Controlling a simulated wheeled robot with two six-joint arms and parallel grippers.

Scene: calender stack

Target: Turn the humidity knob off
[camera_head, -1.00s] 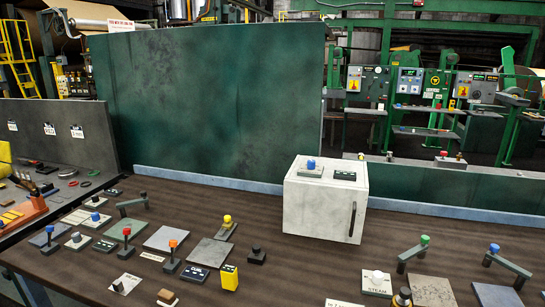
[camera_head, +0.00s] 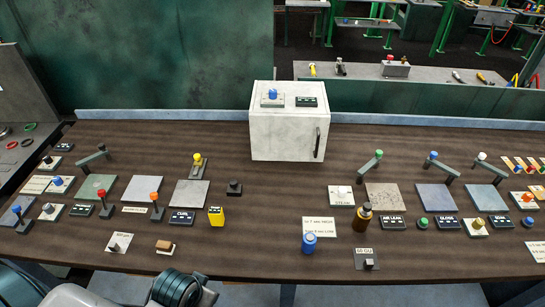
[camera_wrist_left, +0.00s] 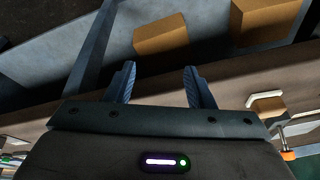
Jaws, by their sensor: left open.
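No label that I can read says humidity, so I cannot tell which knob is the humidity knob. A white box (camera_head: 284,138) at the back of the table carries a blue knob (camera_head: 272,94) and a small dark label plate (camera_head: 306,101) on top. Several other knobs stand on the table, among them a white knob (camera_head: 340,190) and a blue knob (camera_head: 433,155) on a bracket. My left gripper (camera_wrist_left: 160,86) is open and empty in the left wrist view, near brown blocks. Its fingers do not show in the head view. My right gripper is not in view.
The dark brown table (camera_head: 270,225) has clear room in its middle. A blue bottle (camera_head: 309,243), a dark bottle (camera_head: 362,217) and a yellow container (camera_head: 216,216) stand on it. A green panel (camera_head: 140,55) rises behind the left half.

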